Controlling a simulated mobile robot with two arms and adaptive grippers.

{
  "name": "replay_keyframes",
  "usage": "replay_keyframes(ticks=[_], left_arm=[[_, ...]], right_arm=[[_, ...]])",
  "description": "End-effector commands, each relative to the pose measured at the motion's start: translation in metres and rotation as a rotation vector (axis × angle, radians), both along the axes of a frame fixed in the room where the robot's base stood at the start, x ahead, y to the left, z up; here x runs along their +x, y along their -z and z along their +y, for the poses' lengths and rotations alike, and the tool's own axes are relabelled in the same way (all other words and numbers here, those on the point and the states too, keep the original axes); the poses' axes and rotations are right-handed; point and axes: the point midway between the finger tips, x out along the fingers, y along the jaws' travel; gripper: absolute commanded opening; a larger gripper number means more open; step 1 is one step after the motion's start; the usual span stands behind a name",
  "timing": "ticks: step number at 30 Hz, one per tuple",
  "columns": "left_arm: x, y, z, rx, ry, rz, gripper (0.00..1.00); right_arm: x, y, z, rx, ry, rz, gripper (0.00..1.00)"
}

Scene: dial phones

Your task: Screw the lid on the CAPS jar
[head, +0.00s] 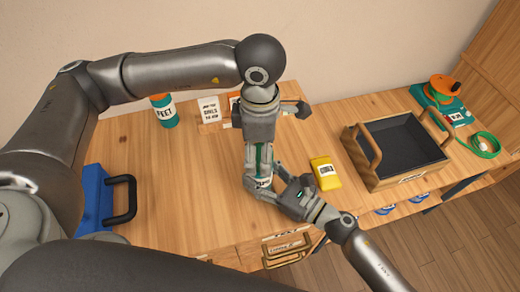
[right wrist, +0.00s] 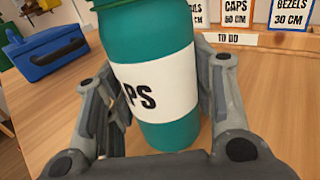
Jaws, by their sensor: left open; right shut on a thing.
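The CAPS jar (right wrist: 155,70) is teal with a white label reading "PS" in the right wrist view. In the head view only slivers of the jar (head: 263,183) show between the grippers. My left gripper (head: 259,165) points down from above, open, its fingers over the jar's upper part. The lid cannot be made out; the jar's top is hidden by my left gripper.
A teal FEET jar (head: 163,111) and a sign rack (head: 209,111) stand at the back. A yellow case (head: 325,173) and a dark wooden-handled tray (head: 402,181) lie to the right. A blue toolbox (head: 95,200) is at left. The table between the toolbox and jar is clear.

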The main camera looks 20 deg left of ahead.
Motion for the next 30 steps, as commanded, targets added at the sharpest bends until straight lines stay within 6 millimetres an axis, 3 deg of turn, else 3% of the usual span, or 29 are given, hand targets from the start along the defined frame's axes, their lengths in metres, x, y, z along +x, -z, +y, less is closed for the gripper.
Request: replay_keyframes(ticks=[9, 15, 28, 29, 30], left_arm=[[0.001, -0.067, 0.0, -0.001, 0.001, -0.005, 0.74], [0.001, -0.098, 0.0, 0.001, 0.0, -0.003, 0.74], [0.0, -0.109, 0.0, 0.001, 0.001, -0.001, 0.74], [0.0, -0.109, 0.0, 0.001, 0.001, -0.001, 0.74], [0.0, -0.109, 0.0, 0.001, 0.001, -0.001, 0.74]], right_arm=[[0.0, 0.001, 0.0, -0.002, 0.0, 0.001, 0.0], [0.0, 0.001, 0.0, -0.002, 0.0, 0.001, 0.0], [0.0, 0.001, 0.0, -0.001, 0.0, 0.0, 0.0], [0.0, 0.001, 0.0, -0.001, 0.0, 0.0, 0.53], [0.0, 0.001, 0.0, -0.001, 0.0, 0.0, 0.58]])
